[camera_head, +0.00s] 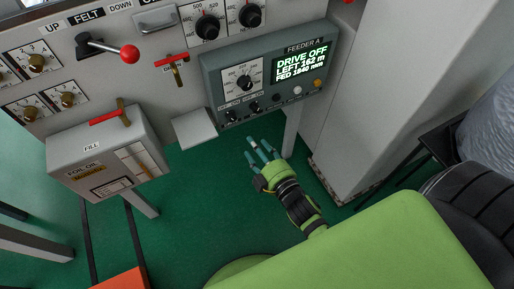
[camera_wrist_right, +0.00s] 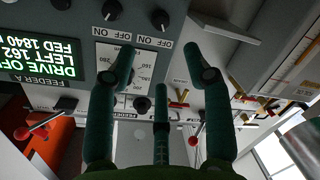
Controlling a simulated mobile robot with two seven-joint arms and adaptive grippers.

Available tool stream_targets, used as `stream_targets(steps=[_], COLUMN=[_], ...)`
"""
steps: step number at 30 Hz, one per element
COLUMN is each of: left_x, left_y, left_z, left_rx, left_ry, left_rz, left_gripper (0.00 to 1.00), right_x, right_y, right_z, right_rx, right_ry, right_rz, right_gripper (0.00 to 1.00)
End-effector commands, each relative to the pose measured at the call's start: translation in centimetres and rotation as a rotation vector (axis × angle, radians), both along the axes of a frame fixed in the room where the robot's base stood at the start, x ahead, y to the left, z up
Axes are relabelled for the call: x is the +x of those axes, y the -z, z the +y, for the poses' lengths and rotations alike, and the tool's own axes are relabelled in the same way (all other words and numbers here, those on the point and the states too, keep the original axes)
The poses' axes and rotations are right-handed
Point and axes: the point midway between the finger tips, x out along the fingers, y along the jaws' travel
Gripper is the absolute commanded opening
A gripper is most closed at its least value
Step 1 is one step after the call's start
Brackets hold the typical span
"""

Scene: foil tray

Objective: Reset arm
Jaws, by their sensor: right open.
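My right gripper (camera_head: 263,149) is in the middle of the head view, below the grey Feeder A control box (camera_head: 220,82). Its teal fingers are spread and empty, and point up toward the machine. In the right wrist view the open fingers (camera_wrist_right: 160,65) frame the upside-down panel, with its dial (camera_wrist_right: 118,75) between them. The fingers look apart from the panel, though the exact distance is unclear. The Feeder A screen (camera_head: 302,64) reads DRIVE OFF, LEFT 162 m, FED 1840 mm. My left gripper is not in view.
A foil oil box (camera_head: 92,140) with a red-handled valve (camera_head: 108,117) stands out at the left. A red-ball lever (camera_head: 128,54) projects above it. A grey shelf (camera_head: 194,128) juts out left of the gripper. A pale column (camera_head: 365,110) stands at the right. Green floor (camera_head: 200,210) is open below.

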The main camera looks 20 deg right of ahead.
Motion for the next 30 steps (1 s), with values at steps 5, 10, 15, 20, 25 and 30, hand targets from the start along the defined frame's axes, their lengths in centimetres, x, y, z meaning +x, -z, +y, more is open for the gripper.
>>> stream_targets(steps=[5,10,15,20,25,30], left_x=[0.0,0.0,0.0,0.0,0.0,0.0], left_y=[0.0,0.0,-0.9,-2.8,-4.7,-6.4], left_z=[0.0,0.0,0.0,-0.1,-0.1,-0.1], left_rx=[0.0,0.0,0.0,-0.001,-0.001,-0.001], left_ry=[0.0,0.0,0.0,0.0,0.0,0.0], left_rz=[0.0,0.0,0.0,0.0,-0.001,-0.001], left_gripper=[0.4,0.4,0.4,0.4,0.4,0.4], right_x=[0.0,0.0,-0.9,-5.2,-14.0,-24.5], right_y=[0.0,0.1,3.8,13.1,22.7,28.5], right_z=[0.0,0.0,0.2,0.3,-0.4,-2.2], right_rx=[0.0,0.001,0.051,0.173,0.288,0.352], right_ry=[0.001,0.0,0.01,0.062,0.182,0.344], right_rz=[0.001,0.003,0.115,0.409,0.767,1.079], right_gripper=[0.51,0.51,0.51,0.51,0.51,0.51])
